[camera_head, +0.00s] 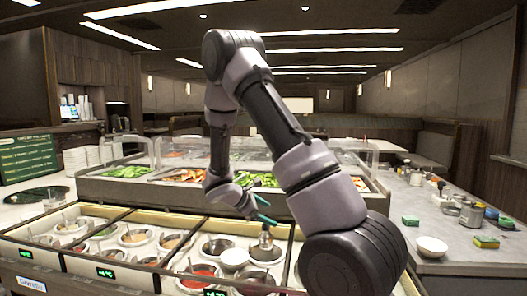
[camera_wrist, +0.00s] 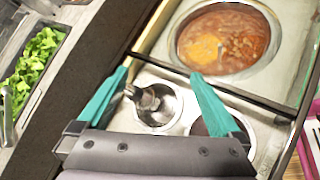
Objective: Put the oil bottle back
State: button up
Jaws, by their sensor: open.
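A small bottle-like thing (camera_head: 265,240), probably the oil bottle, stands upright at one of the round wells in the front counter, just below my gripper. In the wrist view a dark spout or neck (camera_wrist: 148,99) shows over a shiny metal well (camera_wrist: 165,112), between the finger lines; I cannot tell whether it is fully inside the well. My gripper (camera_head: 267,211) has teal fingers spread apart and empty. In the wrist view my gripper (camera_wrist: 160,76) has its fingers on either side of the neck, with no visible contact.
A well of reddish-brown sauce (camera_wrist: 222,40) lies beyond the fingers. The front counter holds several sauce wells, including a red one (camera_head: 203,273). Behind it stands a vegetable bar (camera_head: 110,187). The right counter carries a white bowl (camera_head: 432,246), sponges (camera_head: 486,242) and small containers.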

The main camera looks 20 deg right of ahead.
jog(key=s+a+r+m+t+y, duration=0.1)
jog(key=s+a+r+m+y, duration=0.3)
jog(key=s+r+m, duration=0.2)
jog(key=s+a+r+m+t+y, duration=0.2)
jog(key=s+a+r+m+y, duration=0.2)
jog(key=s+r, duration=0.6)
jog(key=s+a+r+m+t+y, duration=0.1)
jog(key=s+a+r+m+y, duration=0.3)
jog(key=s+r+m, duration=0.4)
notch_tip(320, 180, up, 4)
jog(key=shift+s+a+f+t+y, duration=0.1)
jog(key=shift+s+a+t+y, duration=0.05)
jog(key=shift+s+t+y, duration=0.2)
